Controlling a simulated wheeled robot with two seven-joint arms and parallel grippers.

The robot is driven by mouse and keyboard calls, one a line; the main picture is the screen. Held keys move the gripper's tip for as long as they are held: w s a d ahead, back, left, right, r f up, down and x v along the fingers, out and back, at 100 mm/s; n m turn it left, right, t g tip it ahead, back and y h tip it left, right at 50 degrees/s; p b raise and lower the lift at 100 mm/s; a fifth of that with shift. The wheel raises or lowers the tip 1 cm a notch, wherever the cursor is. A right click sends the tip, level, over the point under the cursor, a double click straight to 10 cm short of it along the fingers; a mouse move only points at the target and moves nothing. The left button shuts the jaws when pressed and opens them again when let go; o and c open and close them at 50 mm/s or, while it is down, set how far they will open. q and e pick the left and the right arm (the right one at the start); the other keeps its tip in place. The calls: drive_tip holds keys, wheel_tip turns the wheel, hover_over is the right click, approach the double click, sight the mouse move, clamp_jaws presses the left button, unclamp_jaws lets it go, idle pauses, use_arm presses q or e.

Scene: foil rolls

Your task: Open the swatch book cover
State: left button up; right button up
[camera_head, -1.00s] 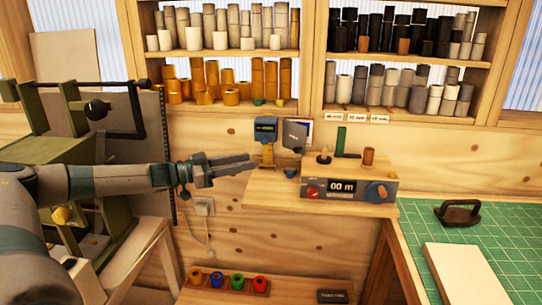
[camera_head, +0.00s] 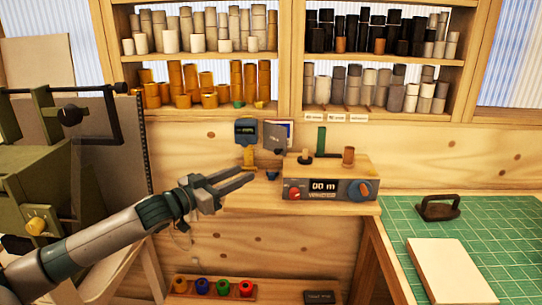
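A small dark grey booklet (camera_head: 274,138), which looks like the swatch book, stands upright at the back of the wooden wall shelf (camera_head: 262,203). A white and blue card (camera_head: 288,128) shows behind it. Its cover looks shut, though it is too small to be sure. My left gripper (camera_head: 248,174) points right at the shelf's left end, below and left of the booklet and apart from it. Its two fingers show a narrow gap with nothing between them. My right gripper is not in view.
A blue-grey device (camera_head: 246,132) stands just left of the booklet. A meter box (camera_head: 325,190) with knobs sits to the right on the shelf. A green cutting mat (camera_head: 500,235) holds a pale slab (camera_head: 450,270) and a dark iron-like tool (camera_head: 438,208). Coloured rolls (camera_head: 223,287) sit below.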

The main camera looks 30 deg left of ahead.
sight(276, 152)
use_arm(q)
drive_tip(key=shift+s+a+r+n+y, duration=0.15)
drive_tip(key=shift+s+a+n+y, duration=0.15)
drive_tip(key=shift+s+a+y, duration=0.45)
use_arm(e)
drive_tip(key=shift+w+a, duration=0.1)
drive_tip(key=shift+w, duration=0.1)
use_arm(q)
drive_tip(key=shift+a, duration=0.2)
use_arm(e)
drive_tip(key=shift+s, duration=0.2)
